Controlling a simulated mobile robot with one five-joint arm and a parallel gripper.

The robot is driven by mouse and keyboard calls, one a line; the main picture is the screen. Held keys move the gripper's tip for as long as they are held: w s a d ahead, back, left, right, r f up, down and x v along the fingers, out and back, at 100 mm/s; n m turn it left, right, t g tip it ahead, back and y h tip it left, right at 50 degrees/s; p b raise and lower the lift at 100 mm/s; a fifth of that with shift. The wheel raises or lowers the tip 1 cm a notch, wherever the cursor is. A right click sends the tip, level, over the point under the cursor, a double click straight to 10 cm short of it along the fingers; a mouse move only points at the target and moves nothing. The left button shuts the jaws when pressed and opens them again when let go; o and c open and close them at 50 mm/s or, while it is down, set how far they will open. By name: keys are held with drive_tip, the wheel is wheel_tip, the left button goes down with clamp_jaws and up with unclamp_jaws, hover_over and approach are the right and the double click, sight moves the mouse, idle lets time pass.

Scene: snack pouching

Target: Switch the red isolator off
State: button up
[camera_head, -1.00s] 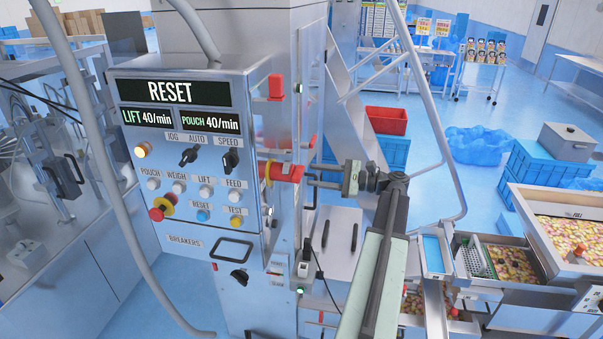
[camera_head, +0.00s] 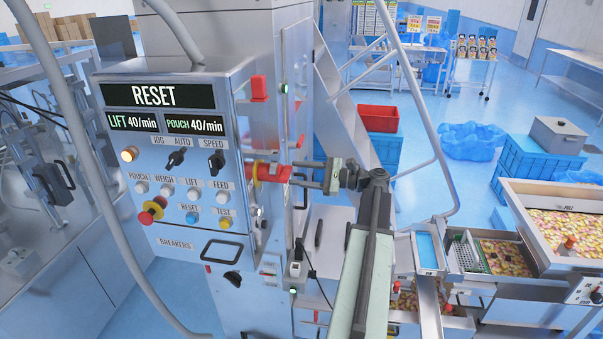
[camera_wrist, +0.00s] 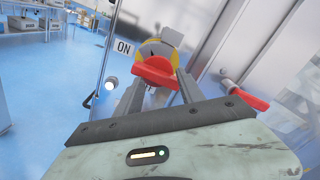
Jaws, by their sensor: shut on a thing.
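The red isolator (camera_head: 268,172) is a red handle on a yellow disc, on the right side of the control cabinet. In the wrist view its red handle (camera_wrist: 156,71) lies crosswise, slightly tilted, in front of the yellow plate. A white ON label (camera_wrist: 123,47) stands left of it. My gripper (camera_head: 298,173) reaches the handle from the right in the head view. In the wrist view my gripper (camera_wrist: 160,88) has a finger on each side of the handle and is shut on it. Part of the plate is hidden behind the handle.
The cabinet front (camera_head: 172,150) has a RESET display, knobs and buttons. Another red handle (camera_wrist: 243,95) is right of my fingers in the wrist view. A grey bent rail (camera_head: 430,110) rises behind my arm. Candy trays (camera_head: 507,190) stand at right.

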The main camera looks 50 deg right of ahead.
drive_tip(key=shift+w+a+r, duration=0.1)
drive_tip(key=shift+w+a, duration=0.1)
drive_tip(key=shift+a, duration=0.3)
drive_tip(key=shift+d, duration=0.2)
drive_tip(key=shift+s+d, duration=0.15)
drive_tip(key=shift+d, duration=0.05)
drive_tip(key=shift+v, duration=1.4)
drive_tip(key=shift+f+v, duration=0.2)
drive_tip(key=shift+v, duration=2)
